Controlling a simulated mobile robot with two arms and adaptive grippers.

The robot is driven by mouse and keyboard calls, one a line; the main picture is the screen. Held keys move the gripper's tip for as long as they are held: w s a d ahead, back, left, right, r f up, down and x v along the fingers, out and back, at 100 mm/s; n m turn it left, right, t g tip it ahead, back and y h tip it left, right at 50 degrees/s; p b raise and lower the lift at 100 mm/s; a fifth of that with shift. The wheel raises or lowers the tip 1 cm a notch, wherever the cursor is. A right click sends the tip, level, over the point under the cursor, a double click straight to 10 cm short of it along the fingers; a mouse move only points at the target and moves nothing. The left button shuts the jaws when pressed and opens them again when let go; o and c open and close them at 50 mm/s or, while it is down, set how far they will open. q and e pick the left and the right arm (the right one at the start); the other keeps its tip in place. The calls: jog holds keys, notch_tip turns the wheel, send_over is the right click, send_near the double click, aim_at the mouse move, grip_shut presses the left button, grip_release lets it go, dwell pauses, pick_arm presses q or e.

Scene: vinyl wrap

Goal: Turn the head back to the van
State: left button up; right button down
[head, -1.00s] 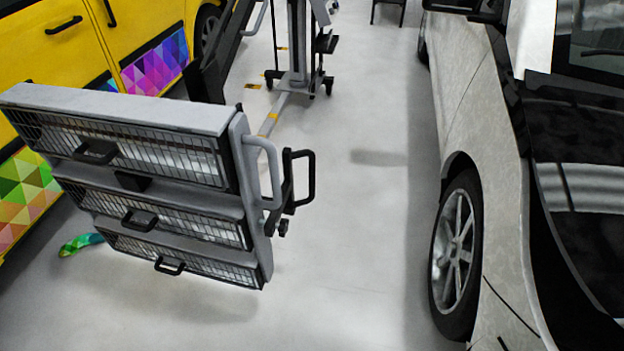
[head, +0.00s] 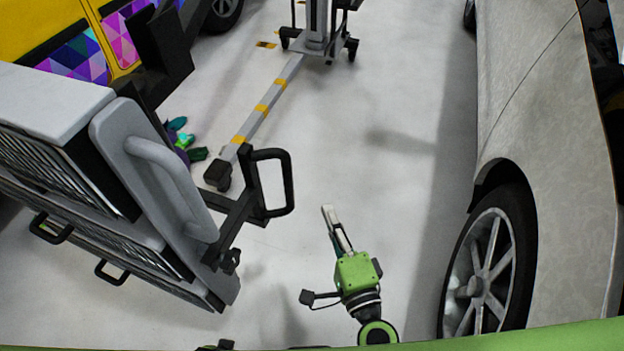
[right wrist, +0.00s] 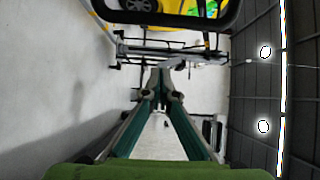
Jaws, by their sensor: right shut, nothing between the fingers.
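The lamp head (head: 70,95) is a grey panel with caged lamps, at the left of the head view. I see it nearly side-on, its lamp faces pointing down-left. A black loop handle (head: 289,182) sticks out from its right side. The yellow van (head: 35,22) with coloured triangle vinyl is behind it, at the upper left. My right gripper (head: 328,212) is shut and empty, to the right of and below the handle and apart from it. In the right wrist view its fingertips (right wrist: 163,72) meet, with a black loop (right wrist: 150,16) beyond. My left gripper is not clearly in view.
A pale car (head: 530,110) stands along the right side. The lamp stand's wheeled column (head: 318,30) is at the top, with a yellow-striped floor leg (head: 268,105). Colourful scraps (head: 182,138) lie on the floor behind the lamp head. Floor between the stand and car is clear.

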jog(key=x, duration=1)
jog(key=shift+s+a+r, duration=0.1)
jog(key=shift+s+a, duration=0.5)
jog(key=shift+a, duration=0.25)
jog(key=shift+s+a+r, duration=0.1)
jog(key=shift+s+a, duration=0.5)
jog(key=shift+a, duration=0.2)
